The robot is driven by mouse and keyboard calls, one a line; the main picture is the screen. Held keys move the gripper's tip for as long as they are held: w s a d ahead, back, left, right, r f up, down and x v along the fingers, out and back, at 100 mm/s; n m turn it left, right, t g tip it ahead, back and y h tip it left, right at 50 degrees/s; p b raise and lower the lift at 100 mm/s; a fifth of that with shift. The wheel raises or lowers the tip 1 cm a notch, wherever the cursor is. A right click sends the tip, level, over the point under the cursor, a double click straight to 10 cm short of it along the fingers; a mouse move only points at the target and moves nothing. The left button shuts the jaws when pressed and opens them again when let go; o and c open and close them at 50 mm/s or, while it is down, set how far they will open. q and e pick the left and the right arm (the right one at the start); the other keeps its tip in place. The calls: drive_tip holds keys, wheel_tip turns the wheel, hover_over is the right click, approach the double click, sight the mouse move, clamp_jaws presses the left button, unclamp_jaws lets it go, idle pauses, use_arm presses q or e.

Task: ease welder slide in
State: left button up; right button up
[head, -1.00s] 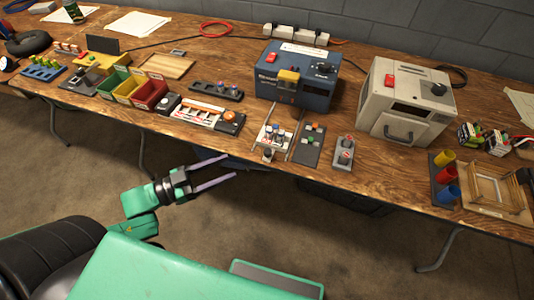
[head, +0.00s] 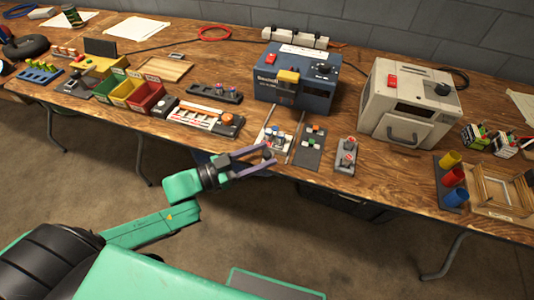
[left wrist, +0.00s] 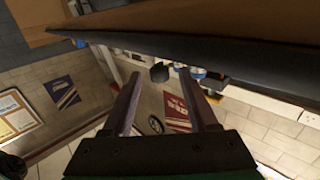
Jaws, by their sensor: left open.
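The blue welder (head: 292,84) stands at the back of the wooden bench, with a yellow part on its front. Its slide (head: 263,138), a pale plate carrying small parts, sits pulled out on rails in front of it. My left gripper (head: 270,155) is open at the bench's front edge. Its fingertips reach the slide's near end and partly cover it. In the left wrist view a dark knob (left wrist: 160,73) shows between and beyond the open fingers (left wrist: 160,82). I cannot tell whether they touch it. My right gripper is not in view.
Right of the slide are a dark panel with coloured buttons (head: 311,143) and a grey two-knob box (head: 346,156). A beige machine (head: 408,102) stands further right. Left are coloured bins (head: 122,92) and a white-orange device (head: 203,115). The bench's underside (left wrist: 230,38) is close above the wrist.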

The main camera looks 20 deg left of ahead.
use_arm(q)
drive_tip(key=shift+x, duration=0.9)
clamp_jaws()
idle(0.9)
